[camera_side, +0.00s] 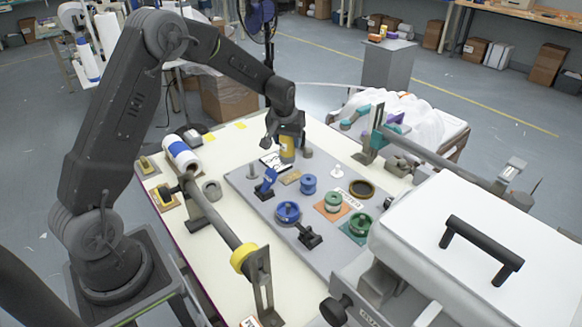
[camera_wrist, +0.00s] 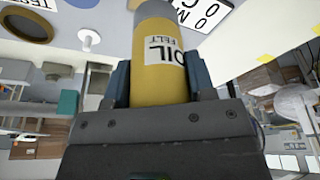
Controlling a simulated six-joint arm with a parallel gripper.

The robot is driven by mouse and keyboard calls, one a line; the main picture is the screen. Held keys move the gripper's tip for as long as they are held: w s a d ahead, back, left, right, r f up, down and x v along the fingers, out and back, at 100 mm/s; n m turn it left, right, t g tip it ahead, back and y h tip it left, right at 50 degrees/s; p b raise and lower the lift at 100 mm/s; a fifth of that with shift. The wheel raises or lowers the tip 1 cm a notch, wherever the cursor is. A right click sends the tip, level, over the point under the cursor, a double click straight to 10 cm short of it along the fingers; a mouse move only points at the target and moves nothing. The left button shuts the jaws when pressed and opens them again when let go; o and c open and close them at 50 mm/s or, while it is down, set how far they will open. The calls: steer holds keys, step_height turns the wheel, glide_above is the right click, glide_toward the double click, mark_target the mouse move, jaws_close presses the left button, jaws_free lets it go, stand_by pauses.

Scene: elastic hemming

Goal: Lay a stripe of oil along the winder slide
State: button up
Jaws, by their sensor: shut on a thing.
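My gripper (camera_wrist: 158,85) is shut on a yellow bottle (camera_wrist: 159,62) with a grey top, labelled "OIL FELT". In the side view my gripper (camera_side: 287,134) holds the yellow bottle (camera_side: 287,148) upright near the far edge of the grey board (camera_side: 243,176). I cannot tell whether the bottle's lower end touches the board. No part in view is clearly labelled as the winder slide, so I cannot tell which it is.
A grey bar with a yellow collar (camera_side: 243,257) crosses the near left. A white machine (camera_side: 450,235) fills the near right.

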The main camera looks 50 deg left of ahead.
steer(key=shift+c, duration=1.4)
steer(key=o, duration=0.4)
steer(key=c, duration=0.4)
steer(key=n, duration=0.1)
steer(key=n+g, duration=0.1)
steer(key=a+n, duration=0.1)
steer(key=shift+w+f+g, duration=0.3)
steer(key=shift+f+g, duration=0.05)
steer(key=shift+g, duration=0.05)
steer(key=n+h, duration=0.2)
steer(key=n, duration=0.1)
steer(key=a+n+g+h, duration=0.1)
steer(key=n+h, duration=0.1)
steer(key=n, duration=0.2)
steer(key=w+n+h, duration=0.1)
steer(key=n, duration=0.2)
steer(key=shift+a+h, duration=0.35)
steer(key=shift+h, duration=0.05)
